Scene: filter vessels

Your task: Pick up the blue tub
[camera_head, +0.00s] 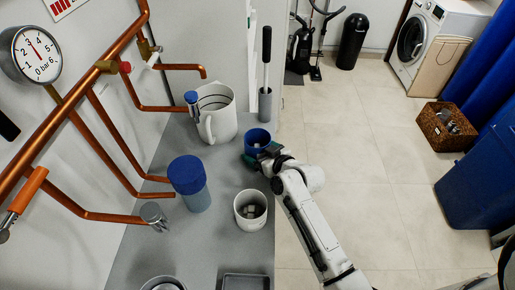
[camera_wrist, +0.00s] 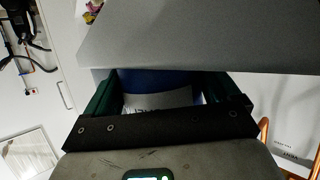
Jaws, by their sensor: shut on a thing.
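The blue tub (camera_head: 257,137) is a small open-topped round container at the right edge of the grey counter in the head view, near the white jug. My gripper (camera_head: 263,155) is at its near side, with the fingers closed around it. In the wrist view the tub's blue wall (camera_wrist: 155,80) and a white label show between the two dark green fingers of my gripper (camera_wrist: 172,95). The lower part of the tub is hidden, and I cannot tell whether it touches the counter.
A white jug (camera_head: 221,122), a grey holder with a brush (camera_head: 265,103), a blue-lidded bottle (camera_head: 188,176) and a white tub with small pieces (camera_head: 250,223) stand on the counter (camera_head: 222,175). Copper pipes (camera_head: 85,145) run along the left wall. Open floor lies right.

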